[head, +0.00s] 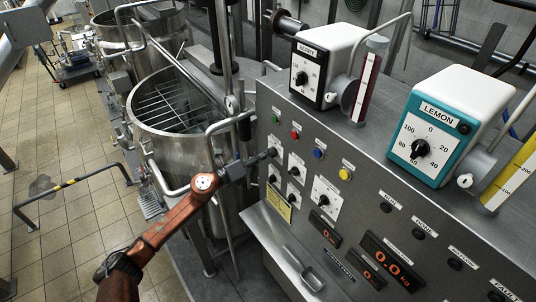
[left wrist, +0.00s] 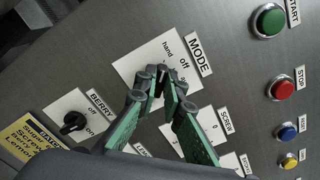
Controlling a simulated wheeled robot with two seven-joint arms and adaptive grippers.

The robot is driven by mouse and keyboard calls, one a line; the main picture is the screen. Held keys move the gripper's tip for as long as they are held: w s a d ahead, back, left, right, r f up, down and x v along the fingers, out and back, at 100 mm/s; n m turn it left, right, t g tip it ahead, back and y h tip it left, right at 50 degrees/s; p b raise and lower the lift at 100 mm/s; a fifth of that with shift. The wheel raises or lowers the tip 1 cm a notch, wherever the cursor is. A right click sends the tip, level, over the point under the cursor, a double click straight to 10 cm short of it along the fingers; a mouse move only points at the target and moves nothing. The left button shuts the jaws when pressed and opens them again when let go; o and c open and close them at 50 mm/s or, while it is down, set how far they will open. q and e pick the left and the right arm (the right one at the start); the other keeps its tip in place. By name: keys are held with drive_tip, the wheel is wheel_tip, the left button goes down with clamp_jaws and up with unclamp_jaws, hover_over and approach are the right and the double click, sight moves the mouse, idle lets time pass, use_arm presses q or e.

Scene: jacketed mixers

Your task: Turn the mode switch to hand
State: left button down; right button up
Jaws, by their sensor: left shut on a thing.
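The mode switch has a white plate (left wrist: 146,66) under a MODE label, with the words hand and off readable and a third word partly covered. The plate also shows in the head view (head: 278,147) on the grey control panel. My left gripper (left wrist: 162,82) is shut on the mode switch's knob. Its green-padded fingers meet over the plate, and they hide the knob and where it points. In the head view my left gripper (head: 268,155) reaches the panel from the left. My right gripper is not in view.
Close by are the berry switch (left wrist: 73,122), the screw plate (left wrist: 216,128) and the green (left wrist: 268,20), red (left wrist: 282,89), blue (left wrist: 286,131) and yellow (left wrist: 290,160) buttons. The berry (head: 320,68) and lemon (head: 435,132) dispensers stand on the panel top. A steel mixer (head: 180,120) stands behind my left arm.

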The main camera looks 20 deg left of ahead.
use_arm(q)
drive_tip(key=c, duration=2)
unclamp_jaws()
drive_tip(key=shift+c, duration=0.2)
drive_tip(key=v, duration=1.2)
drive_tip(key=shift+a, duration=0.1)
